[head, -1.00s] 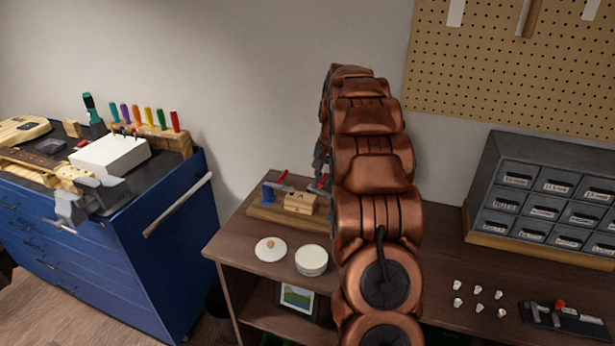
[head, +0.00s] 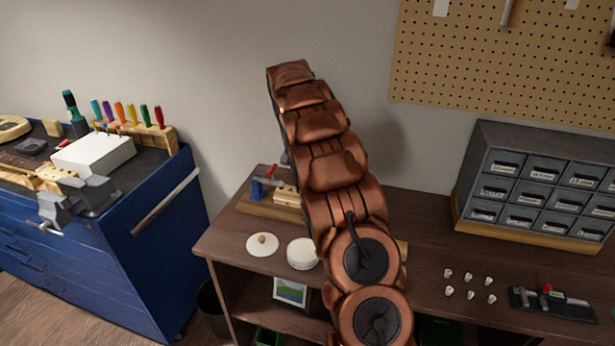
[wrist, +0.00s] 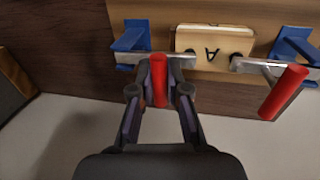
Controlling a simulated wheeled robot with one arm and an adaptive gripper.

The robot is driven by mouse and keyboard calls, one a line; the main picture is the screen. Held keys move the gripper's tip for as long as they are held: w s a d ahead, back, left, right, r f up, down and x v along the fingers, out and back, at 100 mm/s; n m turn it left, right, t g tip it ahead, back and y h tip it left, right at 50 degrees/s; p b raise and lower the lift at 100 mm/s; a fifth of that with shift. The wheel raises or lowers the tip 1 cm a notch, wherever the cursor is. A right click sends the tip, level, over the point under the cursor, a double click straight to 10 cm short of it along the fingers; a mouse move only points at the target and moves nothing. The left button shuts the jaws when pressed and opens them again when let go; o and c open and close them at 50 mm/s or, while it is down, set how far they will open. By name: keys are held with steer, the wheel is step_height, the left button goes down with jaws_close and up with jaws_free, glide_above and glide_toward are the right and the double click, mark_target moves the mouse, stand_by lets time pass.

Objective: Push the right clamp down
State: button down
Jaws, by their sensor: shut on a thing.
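In the wrist view, a wooden board (wrist: 270,30) carries two blue clamps with red handles, one on each side of a pale wooden block (wrist: 213,43). My gripper (wrist: 159,93) is shut on the red handle of the right clamp (wrist: 130,40), which shows on the left of this view; the handle (wrist: 158,75) stands between both fingers. The other clamp (wrist: 290,45) has its red handle free and angled out. In the head view, the left clamp (head: 258,188) shows on the board (head: 250,206). My arm hides my gripper, the right clamp and part of the block there.
A white lid (head: 262,246) and a round white container (head: 302,254) sit at the brown table's front left. A grey drawer cabinet (head: 530,185), several small white pieces and a dark tool (head: 552,303) are at the right. A blue tool cabinet (head: 150,240) stands left.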

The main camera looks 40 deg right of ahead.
steer(key=shift+s+d+f, duration=0.15)
steer(key=shift+s, duration=0.05)
steer(key=c, duration=1.1)
jaws_free()
steer(key=shift+c, duration=0.2)
steer(key=shift+w, duration=0.1)
steer(key=shift+r, duration=0.2)
steer(key=shift+w+a+r, duration=0.2)
steer(key=shift+r, duration=0.4)
steer(key=shift+w+a+r, duration=0.1)
steer(key=shift+w+r, duration=0.05)
steer(key=shift+r, duration=0.85)
steer(key=shift+w+a+r, duration=0.1)
steer(key=shift+r, duration=0.85)
steer(key=shift+w+a+r, duration=0.1)
steer(key=shift+w+r, duration=0.05)
steer(key=shift+r, duration=0.85)
